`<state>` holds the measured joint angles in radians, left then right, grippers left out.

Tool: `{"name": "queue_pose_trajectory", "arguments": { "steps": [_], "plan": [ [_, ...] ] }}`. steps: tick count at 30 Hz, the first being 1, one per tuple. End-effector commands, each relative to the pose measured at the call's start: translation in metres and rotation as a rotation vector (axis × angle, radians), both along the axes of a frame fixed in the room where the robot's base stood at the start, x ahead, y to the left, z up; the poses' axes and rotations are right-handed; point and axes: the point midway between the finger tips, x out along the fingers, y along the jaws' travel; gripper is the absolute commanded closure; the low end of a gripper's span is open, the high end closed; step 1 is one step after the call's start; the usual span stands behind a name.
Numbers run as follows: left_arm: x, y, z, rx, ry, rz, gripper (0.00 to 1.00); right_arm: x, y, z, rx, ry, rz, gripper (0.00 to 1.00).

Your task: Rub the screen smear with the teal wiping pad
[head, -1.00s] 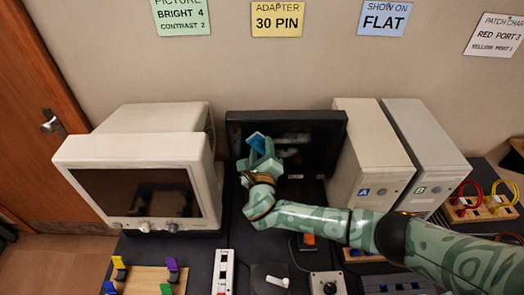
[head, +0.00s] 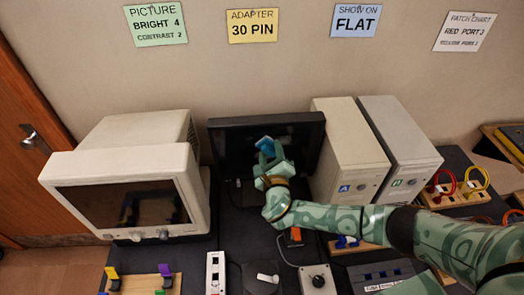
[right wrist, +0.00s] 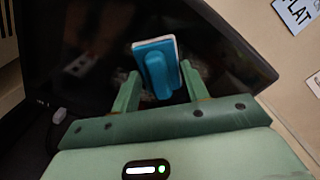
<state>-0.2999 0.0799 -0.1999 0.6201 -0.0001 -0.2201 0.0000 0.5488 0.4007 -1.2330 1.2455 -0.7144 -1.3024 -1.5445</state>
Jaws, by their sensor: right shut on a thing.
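The teal-blue wiping pad (head: 266,144) is between the fingers of my right gripper (head: 270,158), in front of the dark flat screen (head: 305,140). In the right wrist view the pad (right wrist: 158,68) has a pale front layer against the screen (right wrist: 225,50), and the gripper's two green fingers (right wrist: 161,88) flank its grip. I cannot tell whether the pad touches the glass. Faint greyish smear marks (right wrist: 204,71) show beside the pad in the right wrist view; the pad and fingers hide part of that area. My left gripper is not in view.
A beige CRT monitor (head: 120,192) stands left of the flat screen. Two beige computer cases, A (head: 345,150) and B (head: 400,145), stand close on its right. A white switch strip (head: 215,272) and a knob box (head: 317,279) sit on the dark table in front.

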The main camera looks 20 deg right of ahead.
Motion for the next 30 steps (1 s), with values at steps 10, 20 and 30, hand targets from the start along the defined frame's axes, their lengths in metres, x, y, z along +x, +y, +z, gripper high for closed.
{"name": "queue_pose_trajectory", "arguments": {
  "steps": [10, 20, 30],
  "plan": [
    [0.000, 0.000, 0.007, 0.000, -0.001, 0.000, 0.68, -0.003, -0.021, 0.001, -0.001, 0.001, 0.001, 0.74],
    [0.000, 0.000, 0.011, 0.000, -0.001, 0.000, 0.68, -0.005, -0.042, 0.000, 0.000, -0.001, 0.000, 0.74],
    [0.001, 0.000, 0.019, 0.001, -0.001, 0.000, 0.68, -0.013, -0.072, 0.001, -0.001, 0.000, -0.002, 0.73]
  ]
}}
